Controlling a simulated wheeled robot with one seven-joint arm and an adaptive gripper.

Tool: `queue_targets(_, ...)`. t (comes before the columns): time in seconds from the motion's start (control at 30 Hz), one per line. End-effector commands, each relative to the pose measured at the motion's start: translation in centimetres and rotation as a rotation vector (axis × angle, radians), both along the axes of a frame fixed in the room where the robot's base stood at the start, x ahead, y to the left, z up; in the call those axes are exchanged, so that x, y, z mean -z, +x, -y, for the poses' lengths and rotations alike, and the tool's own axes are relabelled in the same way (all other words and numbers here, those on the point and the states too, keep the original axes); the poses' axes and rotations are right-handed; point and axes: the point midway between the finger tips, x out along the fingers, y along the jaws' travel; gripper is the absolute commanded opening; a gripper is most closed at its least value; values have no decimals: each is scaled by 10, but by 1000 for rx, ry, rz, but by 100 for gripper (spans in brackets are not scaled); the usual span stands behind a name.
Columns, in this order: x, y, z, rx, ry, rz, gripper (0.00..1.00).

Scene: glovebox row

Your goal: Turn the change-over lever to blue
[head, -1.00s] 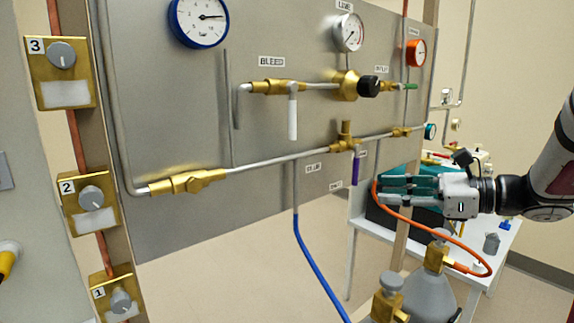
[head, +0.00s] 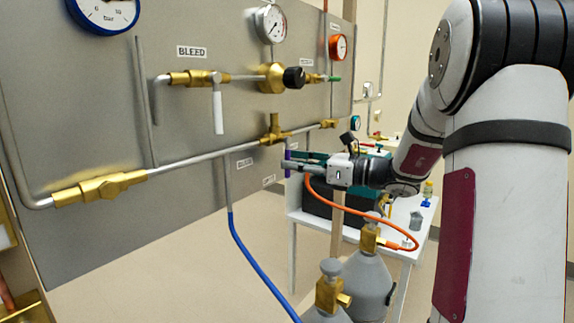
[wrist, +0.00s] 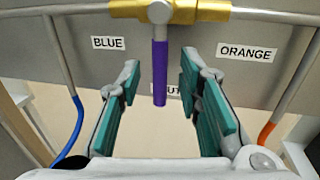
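The change-over lever has a purple handle (wrist: 160,72) hanging straight down from a brass valve body (wrist: 128,8). In the head view the handle (head: 287,155) shows in part beside my fingertips, below the brass valve (head: 275,131). A BLUE label (wrist: 108,43) is left of the handle and an ORANGE label (wrist: 246,53) is right. A third label behind the handle is partly hidden. My gripper (wrist: 160,82) is open, with its teal-padded fingers on either side of the handle. In the head view my gripper (head: 293,165) is at the panel. I see no finger touching the handle.
A blue hose (head: 250,258) hangs below the panel and an orange hose (head: 345,200) loops under my gripper. Grey gas cylinders (head: 366,285) stand in front of a white table (head: 312,222). A white-handled bleed valve (head: 218,112) is up and left on the panel.

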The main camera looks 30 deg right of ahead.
Motion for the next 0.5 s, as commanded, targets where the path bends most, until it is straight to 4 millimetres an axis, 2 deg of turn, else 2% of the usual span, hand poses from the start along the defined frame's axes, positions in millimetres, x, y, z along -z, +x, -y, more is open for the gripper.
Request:
queue_targets(0.2,0,17,-11,-1,-1,1,32)
queue_targets(0.5,0,20,-13,0,0,0,32)
